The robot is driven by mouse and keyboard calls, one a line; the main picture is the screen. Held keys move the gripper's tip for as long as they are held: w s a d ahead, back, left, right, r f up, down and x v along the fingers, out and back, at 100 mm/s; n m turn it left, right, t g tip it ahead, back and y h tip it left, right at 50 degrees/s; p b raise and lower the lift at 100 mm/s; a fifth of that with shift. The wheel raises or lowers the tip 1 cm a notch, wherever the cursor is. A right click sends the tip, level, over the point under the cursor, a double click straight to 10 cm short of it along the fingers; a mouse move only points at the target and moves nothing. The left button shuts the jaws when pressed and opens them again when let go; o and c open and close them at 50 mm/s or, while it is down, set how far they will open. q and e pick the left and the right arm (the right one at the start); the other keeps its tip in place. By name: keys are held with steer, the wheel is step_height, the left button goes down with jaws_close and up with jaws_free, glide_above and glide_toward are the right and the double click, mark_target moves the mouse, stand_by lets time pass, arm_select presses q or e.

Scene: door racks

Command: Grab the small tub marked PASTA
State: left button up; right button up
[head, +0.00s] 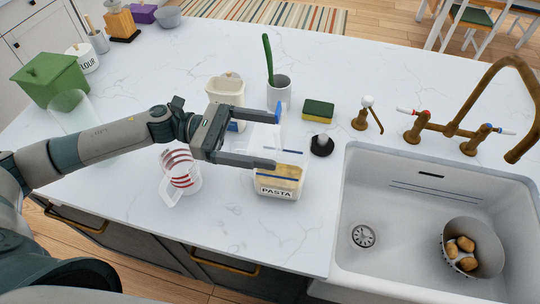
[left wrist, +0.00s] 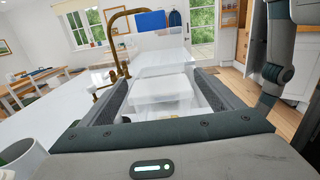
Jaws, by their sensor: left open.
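The small tub marked PASTA (head: 277,187) stands on the white counter, left of the sink. It is clear, with yellowish contents and a dark label on its front. My left gripper (head: 275,140) reaches in from the left, open, with one finger towards the back and one in front across the tub's upper part. In the left wrist view a pale translucent box shape (left wrist: 165,92), which appears to be the tub, shows between the two fingers. I cannot tell whether either finger touches it. My right gripper is not in view.
A measuring cup with red marks (head: 181,169) stands left of the tub. A cream container (head: 226,89), a grey cup with a green utensil (head: 279,92) and a sponge (head: 319,110) stand behind. A black round stopper (head: 322,146) and the sink (head: 410,205) lie right.

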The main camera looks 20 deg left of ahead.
arm_select(q)
steer(key=shift+d, duration=0.5)
steer(key=c, duration=1.7)
